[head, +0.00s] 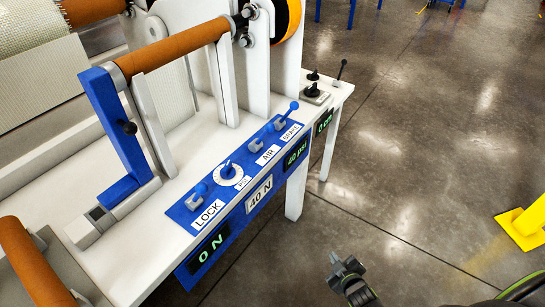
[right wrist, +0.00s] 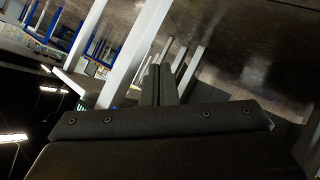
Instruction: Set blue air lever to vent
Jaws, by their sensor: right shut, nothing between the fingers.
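The blue air lever (head: 253,144) is on the blue control panel (head: 187,217), just above the AIR label (head: 267,154). It is small, with a grey base and a blue end; which setting it points to is too small to tell. A readout beside it (head: 296,153) shows 40 psi. My right gripper (head: 335,262) is over the floor, right of the bench and well apart from the lever. In the right wrist view its fingers (right wrist: 160,85) are together and empty. My left gripper is not in view.
The panel also has a LOCK lever (head: 195,196), a round dial (head: 230,171) and a raised BRAKE lever (head: 289,112). A blue arm (head: 115,125) and brown roller (head: 175,52) stand left. A yellow stand (head: 525,227) is at right. The floor between is clear.

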